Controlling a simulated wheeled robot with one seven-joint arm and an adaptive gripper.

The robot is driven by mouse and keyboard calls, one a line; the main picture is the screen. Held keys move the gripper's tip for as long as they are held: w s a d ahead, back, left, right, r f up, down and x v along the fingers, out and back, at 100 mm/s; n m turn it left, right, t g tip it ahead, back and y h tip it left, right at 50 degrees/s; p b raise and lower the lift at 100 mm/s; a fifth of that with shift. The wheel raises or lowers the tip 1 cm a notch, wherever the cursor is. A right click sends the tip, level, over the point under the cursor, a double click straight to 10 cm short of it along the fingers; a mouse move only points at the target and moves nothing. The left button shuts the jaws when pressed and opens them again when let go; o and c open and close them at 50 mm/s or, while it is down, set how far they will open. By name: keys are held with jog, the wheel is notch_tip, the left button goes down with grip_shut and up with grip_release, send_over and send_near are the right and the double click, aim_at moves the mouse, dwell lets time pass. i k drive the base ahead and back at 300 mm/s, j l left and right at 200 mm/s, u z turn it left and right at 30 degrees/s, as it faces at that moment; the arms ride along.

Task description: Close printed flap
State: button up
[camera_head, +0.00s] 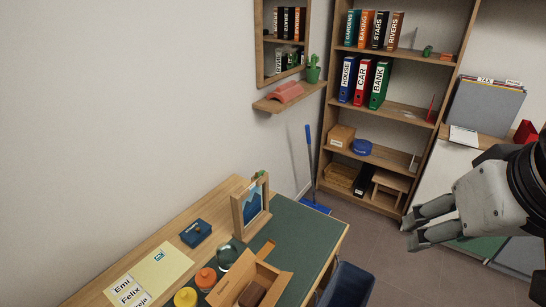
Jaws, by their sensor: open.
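An open cardboard box (222,293) stands on the green desk mat, near the bottom of the head view. A dark brown thing (252,293) lies inside it. One flap (267,249) stands out at the far side and another wide flap (272,277) slopes out to the right. No print on any flap can be made out at this size, and the box's near end is cut off by the picture edge. My gripper (412,231) is at the right, open and empty, well apart from the box and to the right of the desk.
The desk (168,240) also holds a framed picture (252,208), a blue box (195,232), a magnifier (228,254), orange (205,279) and yellow (186,298) round pots, and papers. A dark bin (347,285) stands beside it. A bookshelf (400,109) stands behind; open floor (375,235) lies between.

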aim_at(217, 295)
jog(key=u, duration=1.25)
jog(key=k+l+u, duration=0.2)
jog(key=l+u, duration=0.15)
jog(key=k+l+u, duration=0.2)
jog(key=l+u, duration=0.15)
